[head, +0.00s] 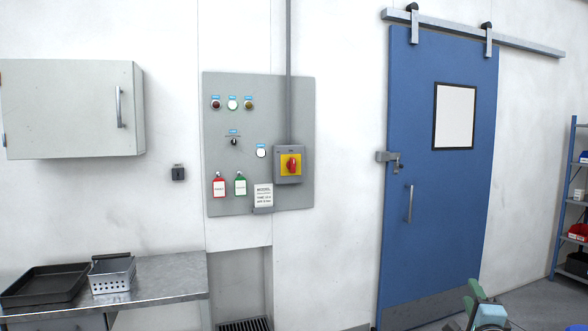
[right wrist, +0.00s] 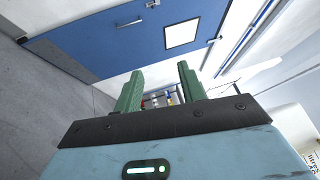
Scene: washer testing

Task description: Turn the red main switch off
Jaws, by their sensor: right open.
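The red main switch (head: 291,165) is a red rotary knob on a yellow plate in a grey box. It sits at the lower right of a grey control panel (head: 260,110) on the white wall. The knob looks roughly upright. My right gripper (head: 482,308) shows at the bottom right edge of the head view, well below and to the right of the switch. In the right wrist view its two green fingers (right wrist: 160,92) are apart with nothing between them. The switch is not in the right wrist view. My left gripper is not in view.
A metal table (head: 170,280) stands left. A blue sliding door (head: 440,210) is right. The wall between panel and door is clear.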

